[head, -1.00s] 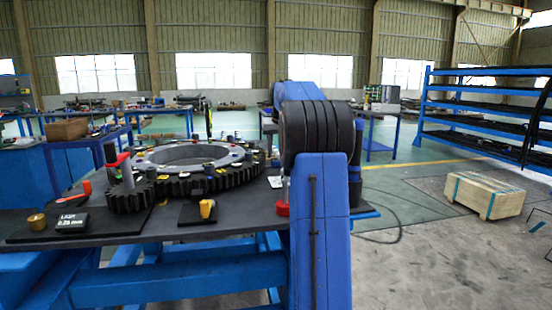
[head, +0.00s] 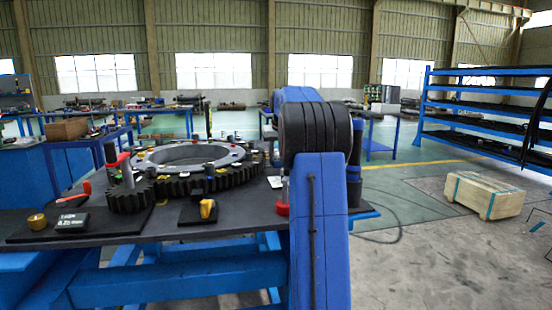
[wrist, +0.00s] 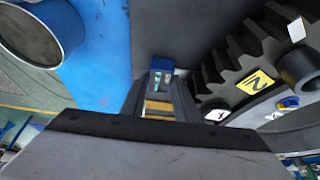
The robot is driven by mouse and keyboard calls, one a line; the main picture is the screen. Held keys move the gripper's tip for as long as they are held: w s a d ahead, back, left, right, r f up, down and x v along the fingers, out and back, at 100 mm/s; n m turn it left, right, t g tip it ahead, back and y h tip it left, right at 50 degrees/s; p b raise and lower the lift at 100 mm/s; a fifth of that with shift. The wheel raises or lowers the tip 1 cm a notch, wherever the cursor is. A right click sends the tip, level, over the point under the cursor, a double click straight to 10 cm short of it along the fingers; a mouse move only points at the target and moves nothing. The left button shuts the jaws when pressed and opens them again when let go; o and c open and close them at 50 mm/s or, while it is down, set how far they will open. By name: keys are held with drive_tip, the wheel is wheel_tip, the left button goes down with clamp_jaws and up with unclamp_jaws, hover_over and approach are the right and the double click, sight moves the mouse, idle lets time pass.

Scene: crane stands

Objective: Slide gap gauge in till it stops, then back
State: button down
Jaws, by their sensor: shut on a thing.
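In the wrist view my gripper (wrist: 160,96) is shut on a small blue piece with a yellow-brown band (wrist: 159,78), which looks like the gap gauge. Its far end points at a dark flat surface, left of the gear teeth. Whether it touches anything there I cannot tell. The large toothed ring (wrist: 240,75) carries a yellow tag marked 2 and a white tag. In the head view the ring (head: 235,178) lies on the bench, meshing with a smaller gear (head: 130,197) with a red-handled post. My gripper is hidden behind my arm there.
A yellow piece (head: 207,208) sits on a black stand in front of the ring. A grey-rimmed cylinder (wrist: 38,35) is at upper left in the wrist view.

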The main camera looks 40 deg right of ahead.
drive_tip(key=d, duration=0.1)
drive_tip(key=s+d, duration=0.1)
drive_tip(key=shift+s+d, duration=0.25)
drive_tip(key=shift+d, duration=0.05)
drive_tip(key=c, duration=1.6)
unclamp_jaws()
drive_tip(key=shift+d, duration=0.1)
drive_tip(key=shift+c, duration=0.2)
drive_tip(key=v, duration=1.7)
drive_tip(key=shift+s+r, duration=0.15)
drive_tip(key=shift+r, duration=0.05)
